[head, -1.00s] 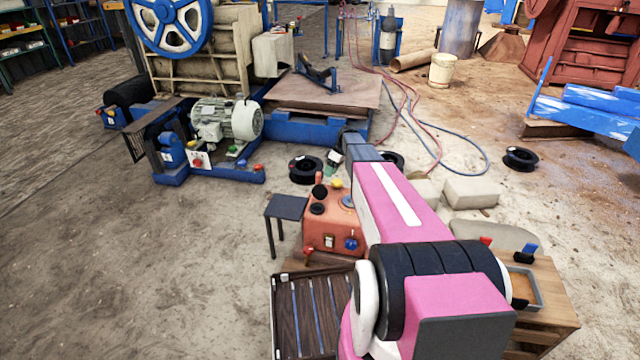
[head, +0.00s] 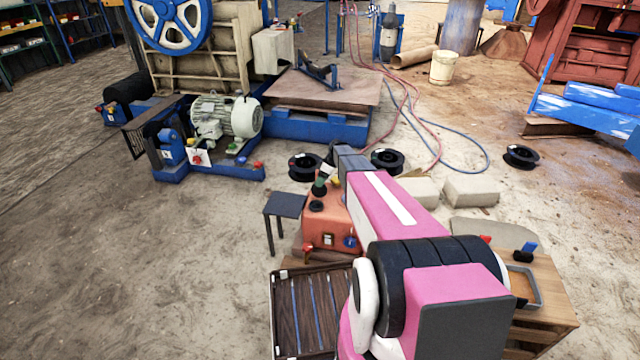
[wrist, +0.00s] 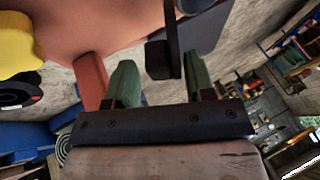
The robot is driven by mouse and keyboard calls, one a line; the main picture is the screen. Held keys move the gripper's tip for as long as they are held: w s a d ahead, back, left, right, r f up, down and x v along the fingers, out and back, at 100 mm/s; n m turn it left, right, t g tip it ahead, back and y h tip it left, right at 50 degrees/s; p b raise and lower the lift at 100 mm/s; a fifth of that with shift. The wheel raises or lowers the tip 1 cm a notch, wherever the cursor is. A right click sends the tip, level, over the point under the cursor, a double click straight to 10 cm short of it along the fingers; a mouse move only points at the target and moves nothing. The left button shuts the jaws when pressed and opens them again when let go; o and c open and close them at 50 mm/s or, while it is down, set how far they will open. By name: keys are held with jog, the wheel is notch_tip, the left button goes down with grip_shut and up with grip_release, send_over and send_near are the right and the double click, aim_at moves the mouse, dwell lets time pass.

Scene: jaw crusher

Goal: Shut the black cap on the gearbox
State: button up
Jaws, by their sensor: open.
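The gearbox, an orange-red box (head: 327,232), stands on the low bench in the head view. A black round part (head: 316,206) lies on its top left. My gripper (head: 325,180) is above the gearbox's far left edge. In the wrist view, my gripper (wrist: 159,75) is open, with green fingers. A black block (wrist: 158,60) on a thin black strip stands between the fingers, with gaps at both sides; it may be the cap. The gearbox's orange surface (wrist: 95,25) fills the upper left there. My arm hides the gearbox's right side in the head view.
A yellow knob (wrist: 17,45) and a red bar (wrist: 91,80) are left of the fingers in the wrist view. A small dark stand (head: 286,206) is left of the gearbox. A slatted tray (head: 272,310) lies in front. The floor at left is clear.

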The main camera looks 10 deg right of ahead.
jog(key=shift+s+a+f, duration=0.1)
jog(key=shift+a+f, duration=0.1)
jog(key=shift+f, duration=0.15)
jog(key=shift+c, duration=0.3)
grip_shut()
